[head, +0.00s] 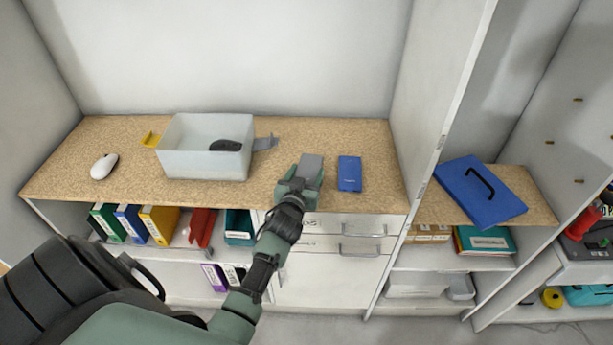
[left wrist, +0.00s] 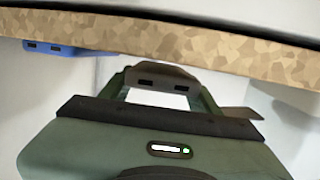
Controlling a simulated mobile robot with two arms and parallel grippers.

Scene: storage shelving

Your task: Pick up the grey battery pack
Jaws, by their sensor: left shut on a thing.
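The grey battery pack (head: 311,168) is at the tip of my left gripper (head: 299,182), over the front part of the wood-topped counter in the head view. In the left wrist view the grey pack (left wrist: 162,83), with two dark ports on its end, sits between the fingers of my left gripper (left wrist: 160,95). The gripper is shut on it. I cannot tell whether the pack touches the counter. My right gripper is in neither view.
A blue battery pack (head: 350,174) lies right of the grey one. A translucent bin (head: 200,164) holding a dark item stands to the left, with a white mouse (head: 103,166) beyond it. A divider wall (head: 440,110) bounds the counter (head: 270,130) on the right.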

